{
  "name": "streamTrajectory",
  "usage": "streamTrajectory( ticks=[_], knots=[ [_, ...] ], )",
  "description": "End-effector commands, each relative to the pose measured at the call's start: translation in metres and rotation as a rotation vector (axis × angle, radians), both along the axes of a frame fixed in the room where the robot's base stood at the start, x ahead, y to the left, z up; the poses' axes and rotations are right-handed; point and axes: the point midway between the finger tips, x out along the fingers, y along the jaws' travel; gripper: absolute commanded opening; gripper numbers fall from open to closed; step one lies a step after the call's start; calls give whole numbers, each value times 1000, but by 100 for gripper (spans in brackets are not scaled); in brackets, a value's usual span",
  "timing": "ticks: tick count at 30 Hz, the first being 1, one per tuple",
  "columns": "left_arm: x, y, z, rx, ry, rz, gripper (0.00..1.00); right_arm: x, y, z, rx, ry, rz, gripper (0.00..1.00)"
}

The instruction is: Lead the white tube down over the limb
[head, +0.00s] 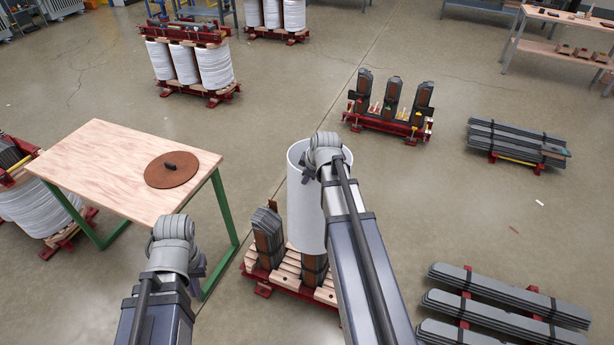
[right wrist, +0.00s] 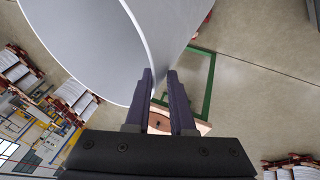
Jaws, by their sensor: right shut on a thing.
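The white tube (head: 304,215) stands upright in the head view, open end up, above the red-based core. My right gripper (head: 308,168) is at its top rim. In the right wrist view its fingers (right wrist: 160,80) are shut on the wall of the tube (right wrist: 95,45). The lower part of a limb (head: 314,270) shows just under the tube's bottom edge; its top is hidden, and I cannot tell if the tube is around it. Another limb (head: 268,236) stands bare to the left. My left gripper (head: 198,266) is by the table's right edge, mostly hidden by its wrist.
A wooden table (head: 105,165) with green legs carries a brown disc (head: 172,169) at left. Grey bar stacks (head: 505,305) lie at lower right. A core with bare limbs (head: 390,105) stands farther back. Floor between is clear.

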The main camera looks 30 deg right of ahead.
Motion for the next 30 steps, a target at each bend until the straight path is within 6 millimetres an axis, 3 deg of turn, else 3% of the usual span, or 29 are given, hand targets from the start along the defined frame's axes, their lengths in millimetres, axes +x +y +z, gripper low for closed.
streamTrajectory(
  ticks=[30],
  knots=[
    [0, 0, -3, 0, 0, 0, 0, 12, -14, 0, -37, -32, 0, 0]
  ],
)
